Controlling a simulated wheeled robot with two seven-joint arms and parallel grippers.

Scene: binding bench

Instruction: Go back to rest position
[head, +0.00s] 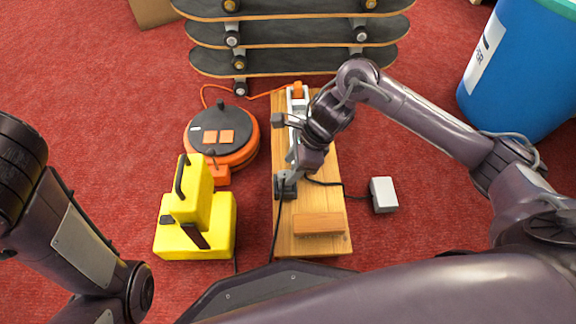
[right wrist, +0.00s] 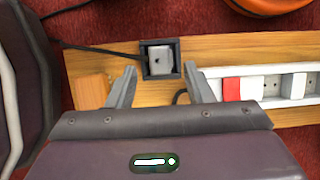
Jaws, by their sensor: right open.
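My right gripper (head: 292,160) is over the wooden board (head: 311,190), its jaws apart. In the right wrist view the two fingers (right wrist: 159,67) stand open with nothing held between them. A black square holder with a grey piece inside (right wrist: 161,60) shows just beyond the fingertips, on the board; it also shows in the head view (head: 284,188). I cannot tell how high the fingers are above it. My left arm comes in at the left edge, but its gripper is out of the picture.
An orange cable reel (head: 240,155) and yellow machine (head: 205,225) stand left. A white box (head: 383,194), blue bin (head: 520,75) and skateboard stack (head: 300,62) surround the board.

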